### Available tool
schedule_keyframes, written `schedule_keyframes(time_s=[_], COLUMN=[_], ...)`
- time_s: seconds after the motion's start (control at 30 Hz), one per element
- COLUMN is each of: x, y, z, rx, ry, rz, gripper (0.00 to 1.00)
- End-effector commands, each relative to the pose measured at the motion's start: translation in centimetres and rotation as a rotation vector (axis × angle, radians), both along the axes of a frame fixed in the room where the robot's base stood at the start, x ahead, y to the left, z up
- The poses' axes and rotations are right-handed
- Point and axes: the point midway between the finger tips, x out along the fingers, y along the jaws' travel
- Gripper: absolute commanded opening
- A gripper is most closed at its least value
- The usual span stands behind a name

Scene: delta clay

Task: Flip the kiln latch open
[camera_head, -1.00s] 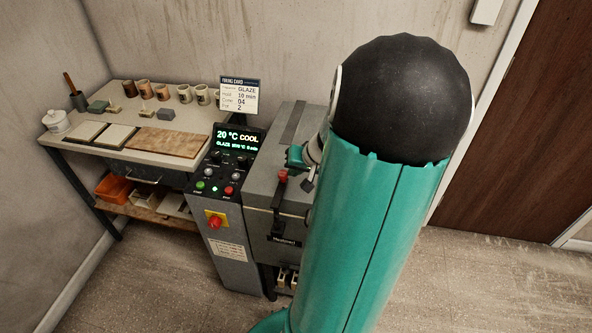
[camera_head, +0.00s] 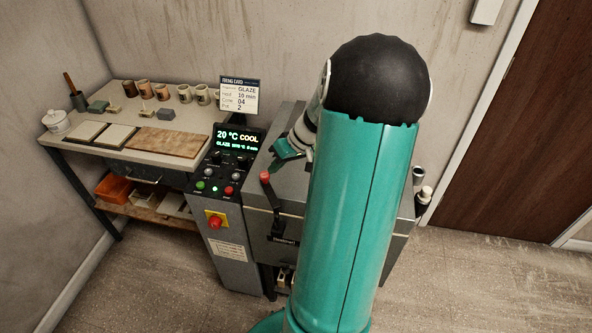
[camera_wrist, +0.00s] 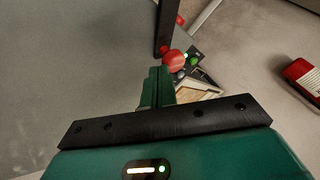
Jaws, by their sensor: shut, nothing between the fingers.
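The kiln (camera_head: 290,182) is a grey box beside the control cabinet, partly hidden behind my teal arm. Its latch is a dark lever (camera_head: 273,200) with a red knob (camera_head: 265,177) on the front, and the lever leans to the left. In the wrist view the red knob (camera_wrist: 173,61) and dark lever (camera_wrist: 164,25) are just beyond my fingertips. My gripper (camera_head: 279,151) is above and slightly right of the knob in the head view. In the wrist view my gripper (camera_wrist: 160,75) is shut and empty, its tips close to the knob; I cannot tell whether they touch.
The control cabinet (camera_head: 228,245) with a lit display (camera_head: 237,140) and a red switch (camera_head: 215,221) stands directly left of the kiln. A work table (camera_head: 155,145) with cups is further left. A red-and-black object (camera_wrist: 303,75) is at the wrist view's right. Floor in front is clear.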

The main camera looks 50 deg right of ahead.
Motion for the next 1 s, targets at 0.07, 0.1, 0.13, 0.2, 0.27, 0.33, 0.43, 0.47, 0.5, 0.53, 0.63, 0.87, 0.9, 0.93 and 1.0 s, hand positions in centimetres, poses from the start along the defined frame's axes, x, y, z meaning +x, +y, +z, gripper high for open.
schedule_keyframes(time_s=[0.07,0.1,0.13,0.2,0.27,0.33,0.43,0.47,0.5,0.53,0.63,0.87,0.9,0.93,1.0], x=[0.7,0.9,1.1,1.5,1.8,2.2,2.7,2.8,2.9,3.1,3.3,3.7,3.7,3.7,3.8], y=[0.5,0.7,0.9,1.3,1.7,2.2,2.9,3.1,3.4,3.6,4.4,6.0,6.2,6.3,6.7], z=[0.0,0.0,0.0,0.0,-0.1,0.0,0.0,0.0,0.0,0.0,0.0,0.0,0.0,0.0,0.0], rx=[0.001,0.000,0.000,0.000,0.002,0.000,0.000,0.001,0.001,0.000,0.001,0.000,0.000,0.000,0.000], ry=[0.000,-0.001,0.000,0.000,0.001,0.000,-0.001,0.000,0.000,0.000,0.000,-0.001,0.001,0.000,-0.001], rz=[0.075,0.114,0.143,0.208,0.266,0.334,0.428,0.457,0.493,0.522,0.614,0.793,0.818,0.836,0.874], gripper=[0.00,0.00,0.00,0.00,0.00,0.00,0.00,0.00,0.00,0.00,0.00,0.00,0.00,0.00,0.00])
